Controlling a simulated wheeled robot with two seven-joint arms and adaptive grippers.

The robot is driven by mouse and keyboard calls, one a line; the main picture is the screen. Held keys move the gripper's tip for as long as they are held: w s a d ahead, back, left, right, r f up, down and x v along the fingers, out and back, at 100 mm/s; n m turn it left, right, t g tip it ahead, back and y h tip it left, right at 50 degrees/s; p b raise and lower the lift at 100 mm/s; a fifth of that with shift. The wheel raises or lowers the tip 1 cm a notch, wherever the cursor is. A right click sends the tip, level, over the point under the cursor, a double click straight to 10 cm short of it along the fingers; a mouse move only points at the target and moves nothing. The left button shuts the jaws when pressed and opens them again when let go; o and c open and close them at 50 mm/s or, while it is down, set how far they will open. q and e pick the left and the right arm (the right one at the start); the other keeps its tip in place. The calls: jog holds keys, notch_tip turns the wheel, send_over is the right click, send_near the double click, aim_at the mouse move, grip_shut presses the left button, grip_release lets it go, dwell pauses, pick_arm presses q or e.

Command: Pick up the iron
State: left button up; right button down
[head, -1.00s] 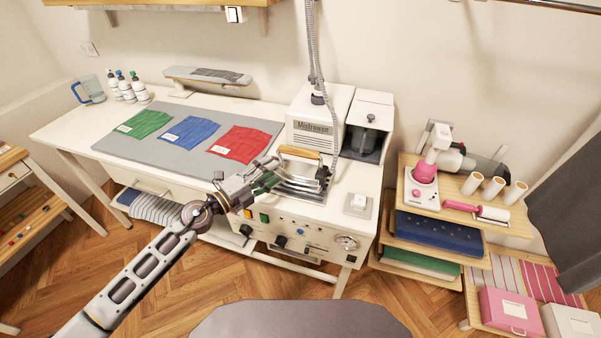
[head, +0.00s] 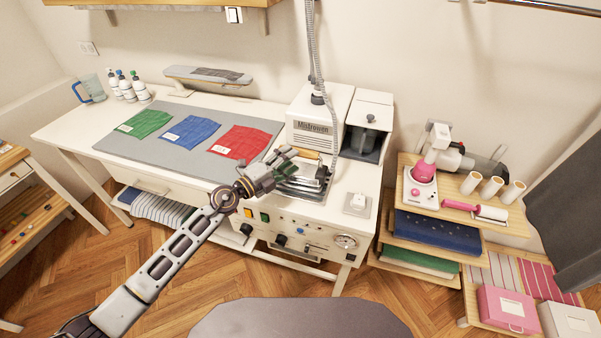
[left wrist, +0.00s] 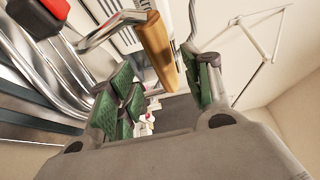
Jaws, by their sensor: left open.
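The iron (head: 308,154) sits on the right end of the white ironing table, beside the white steam unit. Its wooden handle shows, and its left end is partly covered by my left gripper (head: 281,165). The metal body is partly hidden by the fingers. In the left wrist view the wooden handle (left wrist: 158,50) lies ahead, in line with the gap between the green-padded fingers of my open left gripper (left wrist: 160,82). I cannot tell whether any finger touches it. My right gripper is not in view.
Green (head: 145,122), blue (head: 190,130) and red (head: 240,142) cloths lie on the grey mat (head: 200,165). The steam unit (head: 318,118) stands behind the iron, with a hose (head: 313,50) hanging down. A wooden shelf (head: 445,205) stands further right.

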aim_at(300, 151)
pick_arm(q)
jog(key=shift+x, duration=2.6)
jog(key=shift+s+d+r, duration=0.1)
jog(key=shift+s+r, duration=0.05)
jog(key=shift+r, duration=0.05)
grip_shut()
jog(key=shift+r, duration=0.25)
